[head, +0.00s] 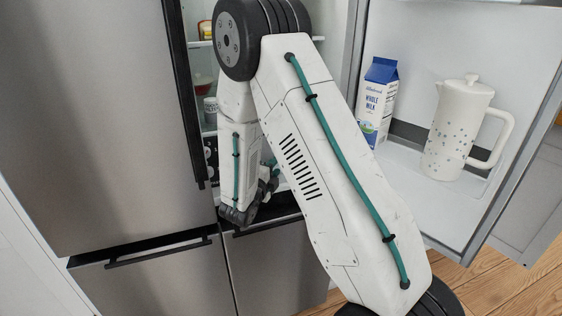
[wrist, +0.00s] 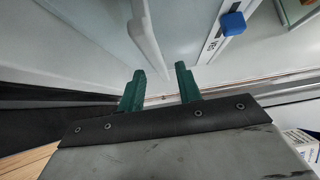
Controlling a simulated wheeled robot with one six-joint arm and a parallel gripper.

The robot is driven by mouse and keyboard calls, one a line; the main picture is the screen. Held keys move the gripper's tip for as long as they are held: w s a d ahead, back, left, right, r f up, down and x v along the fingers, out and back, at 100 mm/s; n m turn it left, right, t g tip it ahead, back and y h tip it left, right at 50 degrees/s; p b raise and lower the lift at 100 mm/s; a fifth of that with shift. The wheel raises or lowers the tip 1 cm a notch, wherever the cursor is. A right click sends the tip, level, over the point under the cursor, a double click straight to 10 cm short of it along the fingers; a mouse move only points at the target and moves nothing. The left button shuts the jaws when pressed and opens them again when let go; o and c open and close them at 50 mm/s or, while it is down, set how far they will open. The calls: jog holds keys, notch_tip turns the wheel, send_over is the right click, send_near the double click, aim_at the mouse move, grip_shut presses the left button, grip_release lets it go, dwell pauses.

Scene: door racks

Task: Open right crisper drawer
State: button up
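In the wrist view, my gripper (wrist: 160,72) has two green fingers, spread apart with nothing between them. Ahead of the fingertips are pale panels with a raised white edge (wrist: 145,30). A white strip with dark lettering and a blue slider (wrist: 233,23) lies to the right of the fingertips, probably on a crisper drawer front. I cannot tell which drawer it belongs to, or whether the fingers touch anything. In the head view, my arm reaches into the open right side of the fridge and hides the drawers.
The right fridge door (head: 409,185) stands open, holding a milk carton (head: 378,100) and a white pitcher (head: 460,130). The left door (head: 100,120) is shut, with a dark handle edge beside my arm. Freezer fronts (head: 165,280) are shut below. Wood floor shows at lower right.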

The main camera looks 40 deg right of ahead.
aim_at(278, 164)
jog(key=x, duration=0.5)
